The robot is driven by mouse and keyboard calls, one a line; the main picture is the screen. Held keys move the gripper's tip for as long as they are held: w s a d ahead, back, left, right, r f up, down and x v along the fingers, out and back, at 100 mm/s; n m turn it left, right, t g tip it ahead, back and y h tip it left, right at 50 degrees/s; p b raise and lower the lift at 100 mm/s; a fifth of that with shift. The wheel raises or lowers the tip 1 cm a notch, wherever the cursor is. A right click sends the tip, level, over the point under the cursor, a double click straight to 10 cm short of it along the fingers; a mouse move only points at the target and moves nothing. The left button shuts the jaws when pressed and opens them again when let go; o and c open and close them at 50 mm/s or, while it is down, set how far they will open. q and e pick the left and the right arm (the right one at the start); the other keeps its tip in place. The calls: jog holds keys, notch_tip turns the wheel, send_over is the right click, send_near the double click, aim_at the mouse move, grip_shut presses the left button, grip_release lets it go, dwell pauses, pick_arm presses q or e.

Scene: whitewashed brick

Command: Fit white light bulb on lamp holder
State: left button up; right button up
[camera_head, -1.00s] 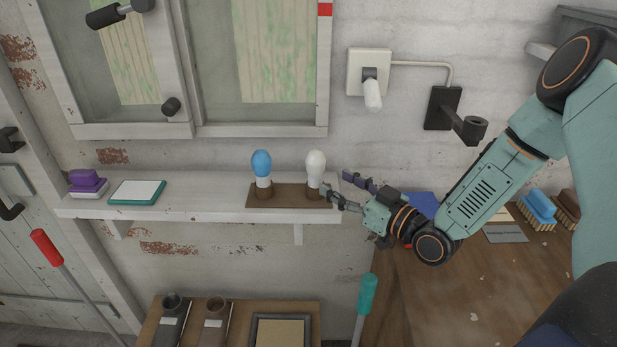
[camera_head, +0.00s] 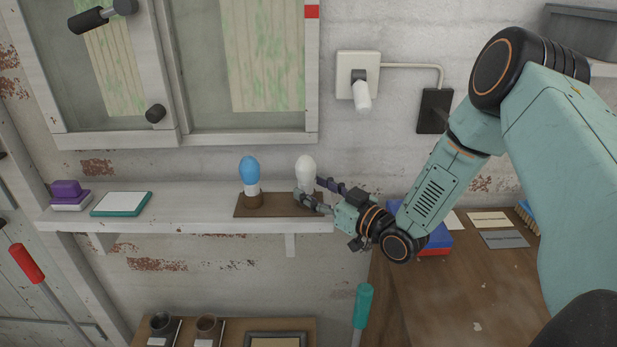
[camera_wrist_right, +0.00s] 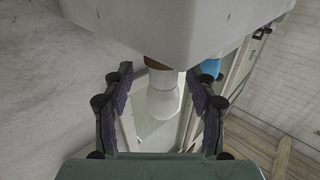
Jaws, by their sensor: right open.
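The white light bulb (camera_head: 305,168) stands upright on the right of a brown stand (camera_head: 274,210) on the white shelf. My right gripper (camera_head: 309,191) is at the bulb's right side in the head view, its fingers at the bulb's lower part. In the right wrist view, which is turned over, the bulb (camera_wrist_right: 162,98) is between the two spread purple-padded fingers (camera_wrist_right: 163,92), with gaps on both sides. I cannot tell any contact. My left gripper is out of view.
A blue bulb (camera_head: 249,170) stands close on the left of the same stand. A white wall plate (camera_head: 345,68) with a white cylinder is cabled to the bracket. A window (camera_head: 250,131) is above the shelf (camera_head: 190,226). A wooden bench (camera_head: 460,285) is at right.

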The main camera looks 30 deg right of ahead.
jog(key=shift+x, duration=1.15)
jog(key=shift+a, duration=0.4)
jog(key=shift+s+r, duration=0.15)
jog(key=shift+s, duration=0.1)
jog(key=shift+d, duration=0.35)
jog(key=shift+c, duration=1.1)
jog(key=shift+w, duration=0.15)
jog(key=shift+c, duration=0.7)
jog(key=shift+w+a, duration=0.15)
jog(key=shift+a, duration=0.1)
jog(key=c, duration=0.6)
jog(key=shift+d, duration=0.15)
grip_shut()
